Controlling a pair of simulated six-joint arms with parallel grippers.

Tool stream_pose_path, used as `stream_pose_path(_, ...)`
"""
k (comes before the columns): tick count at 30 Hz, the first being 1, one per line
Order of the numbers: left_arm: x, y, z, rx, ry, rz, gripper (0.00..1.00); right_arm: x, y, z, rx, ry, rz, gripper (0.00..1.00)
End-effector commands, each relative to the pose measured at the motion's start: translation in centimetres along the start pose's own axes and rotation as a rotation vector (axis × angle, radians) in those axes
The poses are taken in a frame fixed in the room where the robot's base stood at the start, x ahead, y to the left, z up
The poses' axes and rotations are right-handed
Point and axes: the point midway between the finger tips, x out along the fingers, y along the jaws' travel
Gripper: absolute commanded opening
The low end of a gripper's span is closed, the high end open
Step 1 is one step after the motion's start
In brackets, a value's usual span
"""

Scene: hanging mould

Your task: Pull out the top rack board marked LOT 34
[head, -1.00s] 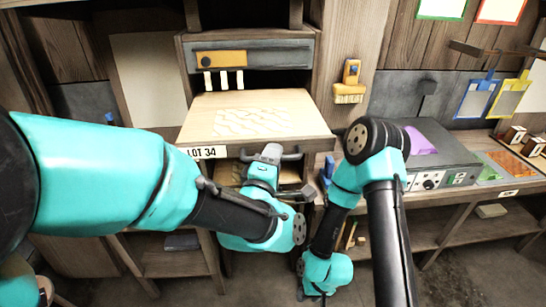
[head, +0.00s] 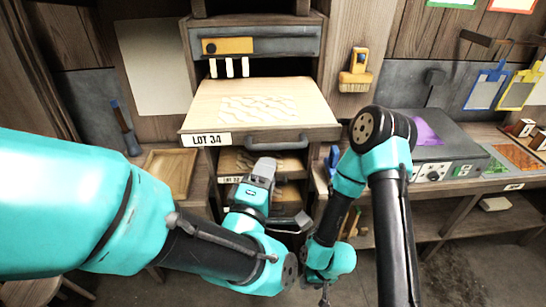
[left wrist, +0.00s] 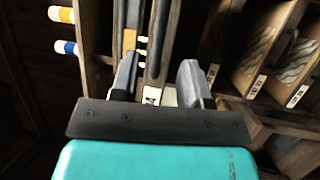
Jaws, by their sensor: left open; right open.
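The top rack board (head: 215,108) with the LOT 34 label (head: 207,140) juts out of the rack in the head view, level, with a pale wavy pattern on top. Its grey bar handle (head: 290,142) is on the front edge. My left gripper (head: 263,165) is open, just below and in front of that handle, apart from it and empty. In the left wrist view its two fingers (left wrist: 160,82) stand apart, with part of a white label showing between them. My right gripper (head: 324,292) is low, in front of the rack, small and partly hidden by its own arm.
Lower rack boards (head: 232,162) sit under the top one. A grey box (head: 438,150) stands on the right bench (head: 500,185). A brush (head: 356,72) hangs on the post to the right. A wooden tray (head: 170,170) is at the left.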

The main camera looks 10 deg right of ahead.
Motion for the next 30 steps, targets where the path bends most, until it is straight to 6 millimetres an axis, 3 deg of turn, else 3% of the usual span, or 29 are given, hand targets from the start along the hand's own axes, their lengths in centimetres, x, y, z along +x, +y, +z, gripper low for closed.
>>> stream_pose_path(3, -1.9, 0.0, 0.0, 0.001, -0.001, -0.002, 0.42, 0.0, 0.0, 0.0, 0.0, 0.0, 0.0, 0.43)
stream_pose_path(9, -3.3, 0.0, 0.0, 0.001, 0.0, 0.0, 0.42, 0.0, 0.0, 0.0, 0.0, 0.0, 0.0, 0.43)
stream_pose_path(25, -3.3, -0.2, -0.1, 0.004, 0.001, -0.005, 0.42, 0.0, 0.0, 0.0, 0.0, 0.0, 0.0, 0.43)
stream_pose_path(30, -2.7, -2.4, -1.4, 0.056, 0.007, -0.07, 0.42, 0.0, 0.0, 0.0, 0.0, 0.0, 0.0, 0.43)
